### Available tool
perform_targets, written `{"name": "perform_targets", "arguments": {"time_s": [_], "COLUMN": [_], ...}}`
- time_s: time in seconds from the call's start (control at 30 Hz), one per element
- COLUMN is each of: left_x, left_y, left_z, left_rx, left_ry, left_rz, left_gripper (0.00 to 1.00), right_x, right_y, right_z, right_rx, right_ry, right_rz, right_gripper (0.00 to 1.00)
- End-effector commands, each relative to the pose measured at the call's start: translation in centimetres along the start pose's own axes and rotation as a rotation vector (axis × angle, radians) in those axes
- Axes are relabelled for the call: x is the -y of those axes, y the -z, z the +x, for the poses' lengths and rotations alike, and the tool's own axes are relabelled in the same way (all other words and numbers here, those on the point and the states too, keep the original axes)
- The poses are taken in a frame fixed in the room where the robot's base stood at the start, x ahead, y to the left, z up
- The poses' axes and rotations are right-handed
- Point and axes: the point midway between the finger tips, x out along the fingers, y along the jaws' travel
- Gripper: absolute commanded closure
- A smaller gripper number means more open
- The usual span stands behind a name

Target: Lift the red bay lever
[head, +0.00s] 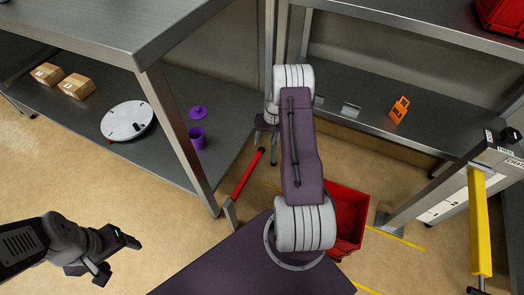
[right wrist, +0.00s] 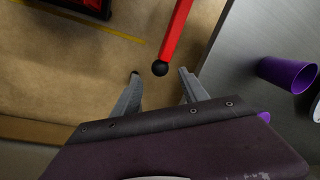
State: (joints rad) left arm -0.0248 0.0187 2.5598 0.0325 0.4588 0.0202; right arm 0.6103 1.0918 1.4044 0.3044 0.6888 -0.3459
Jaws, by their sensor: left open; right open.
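The red bay lever (head: 245,178) is a red bar with a black ball at its end, beside the left shelf's post in the head view. In the right wrist view the red bar (right wrist: 175,35) comes down from the top. Its black ball (right wrist: 160,68) appears between the fingertips of my open right gripper (right wrist: 159,73); I cannot tell whether they touch. In the head view my right gripper is partly hidden by its arm, near the ball end. My left gripper (head: 118,258) is open and empty at the lower left, over the floor.
The left metal shelf (head: 165,85) holds two cardboard boxes, a round white device (head: 127,120) and a purple cup (head: 197,138). A red crate (head: 349,212) stands beyond my right arm. A yellow bar (head: 479,220) stands at the right. An orange item (head: 399,109) lies on the back shelf.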

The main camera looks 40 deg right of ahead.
Motion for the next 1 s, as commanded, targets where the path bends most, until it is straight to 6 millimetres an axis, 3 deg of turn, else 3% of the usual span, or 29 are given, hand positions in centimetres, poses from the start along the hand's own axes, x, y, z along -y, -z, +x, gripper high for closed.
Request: {"name": "perform_targets", "arguments": {"time_s": [0.03,0.2,0.5,0.57,0.7,1.0], "left_x": [0.0,0.1,0.1,0.1,0.1,0.1], "left_y": [-0.2,-0.4,-0.4,-0.4,-0.4,-0.4], "left_z": [1.5,3.8,3.9,3.9,3.9,3.9], "left_rx": [0.000,0.001,0.000,0.000,0.000,0.000], "left_ry": [0.000,0.000,0.000,0.000,0.000,0.000], "left_rz": [0.000,0.000,0.000,0.000,0.000,0.000], "left_gripper": [0.30,0.30,0.30,0.30,0.30,0.30], "right_x": [-0.1,-0.1,0.0,0.0,0.0,-0.1], "right_y": [-0.1,0.0,0.0,0.0,0.0,0.0], "right_z": [1.9,5.4,5.9,5.9,5.9,5.9], "right_rx": [0.002,0.001,-0.001,-0.001,-0.001,-0.001], "right_ry": [0.000,0.000,0.000,0.000,-0.001,-0.002], "right_rz": [0.000,-0.001,0.000,0.000,-0.001,-0.002], "right_gripper": [0.48,0.48,0.48,0.59,0.98,1.00]}}
